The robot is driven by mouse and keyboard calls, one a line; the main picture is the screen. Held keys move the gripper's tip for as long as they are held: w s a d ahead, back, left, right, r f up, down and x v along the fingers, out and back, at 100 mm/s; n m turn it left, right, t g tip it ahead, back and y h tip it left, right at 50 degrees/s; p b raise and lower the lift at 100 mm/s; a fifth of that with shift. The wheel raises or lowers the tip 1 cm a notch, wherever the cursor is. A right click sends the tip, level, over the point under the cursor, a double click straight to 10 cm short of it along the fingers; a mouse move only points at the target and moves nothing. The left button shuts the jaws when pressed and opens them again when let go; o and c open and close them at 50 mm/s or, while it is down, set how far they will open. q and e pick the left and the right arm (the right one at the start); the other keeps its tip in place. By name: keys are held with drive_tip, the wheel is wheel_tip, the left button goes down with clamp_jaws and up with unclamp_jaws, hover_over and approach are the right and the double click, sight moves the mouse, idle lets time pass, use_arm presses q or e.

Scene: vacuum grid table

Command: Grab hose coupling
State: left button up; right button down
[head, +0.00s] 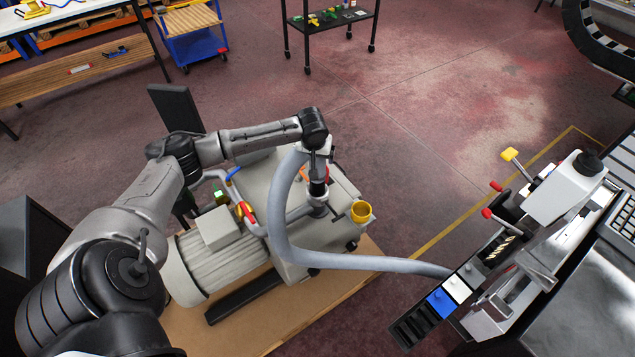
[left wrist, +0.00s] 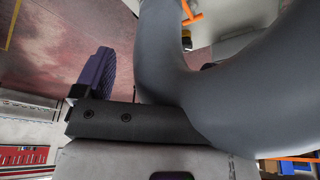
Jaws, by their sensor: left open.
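The grey hose (head: 283,215) rises from the pump unit in the head view, arches beside my left gripper and runs right to the grid table. The dark coupling (head: 318,188) appears at the hose's upper end, upright above the pump's pipe fitting. My left gripper (head: 319,166) is right over the coupling and partly hides it. In the left wrist view the hose (left wrist: 165,60) bends across the picture close to the camera, hiding much of the jaw area. One dark ridged finger (left wrist: 100,72) shows left of it. The jaws are open; contact with the coupling cannot be told.
The pump unit (head: 205,262) stands on a wooden base (head: 335,283), with a yellow cup-shaped fitting (head: 361,211) at its right. The grid table (head: 590,290) with clamps and levers is at the right. A black shelf cart (head: 335,20) stands behind. Open floor lies between them.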

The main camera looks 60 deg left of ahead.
sight(317, 162)
use_arm(q)
drive_tip(key=shift+b+x, duration=0.8)
drive_tip(key=shift+x, duration=2.7)
drive_tip(key=shift+w, duration=0.2)
drive_tip(key=shift+c, duration=0.3)
drive_tip(key=shift+r, duration=0.1)
drive_tip(key=c, duration=1.6)
drive_tip(key=shift+r, duration=0.2)
